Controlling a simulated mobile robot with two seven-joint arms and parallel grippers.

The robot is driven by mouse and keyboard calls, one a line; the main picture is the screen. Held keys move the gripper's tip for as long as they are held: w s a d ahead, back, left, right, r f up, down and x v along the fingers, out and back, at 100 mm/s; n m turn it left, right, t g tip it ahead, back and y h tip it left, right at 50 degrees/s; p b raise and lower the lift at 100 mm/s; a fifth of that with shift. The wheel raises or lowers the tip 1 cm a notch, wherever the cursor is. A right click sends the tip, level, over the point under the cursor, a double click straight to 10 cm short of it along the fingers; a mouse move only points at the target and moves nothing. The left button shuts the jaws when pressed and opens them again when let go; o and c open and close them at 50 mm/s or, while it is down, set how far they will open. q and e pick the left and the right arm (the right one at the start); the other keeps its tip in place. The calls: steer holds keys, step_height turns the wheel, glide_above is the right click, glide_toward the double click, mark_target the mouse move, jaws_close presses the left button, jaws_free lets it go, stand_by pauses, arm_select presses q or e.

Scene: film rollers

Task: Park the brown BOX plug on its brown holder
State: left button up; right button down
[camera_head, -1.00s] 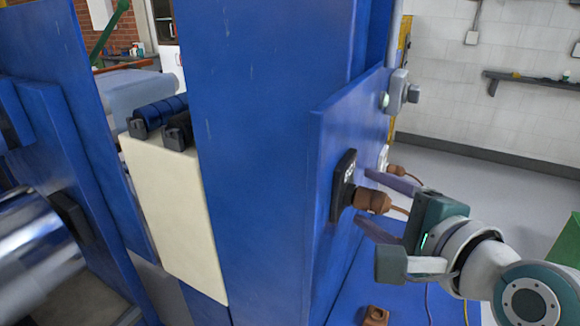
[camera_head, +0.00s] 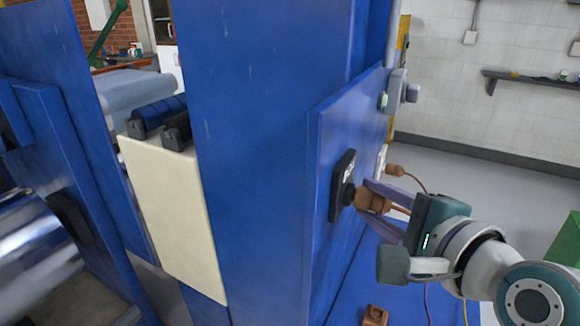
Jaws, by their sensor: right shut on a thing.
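The brown BOX plug (camera_head: 370,200) is at the black socket plate (camera_head: 341,186) on the side of the blue panel. My right gripper (camera_head: 374,205) is shut on the plug, its fingers on either side of the brown body. The plug's front is at the black socket; I cannot tell how far it is seated. A brown holder (camera_head: 375,316) sits low on the blue surface, below the gripper, and looks empty. My left gripper is not in view.
Another brown plug (camera_head: 395,170) with a cable is on the panel just behind. A grey knob fitting (camera_head: 398,92) juts out above. The tall blue frame (camera_head: 270,150) blocks the left. A pale cream panel (camera_head: 170,215) stands left of it. Floor at right is clear.

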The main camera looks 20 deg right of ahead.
steer(key=shift+s+d, duration=1.55)
steer(key=shift+s, duration=0.25)
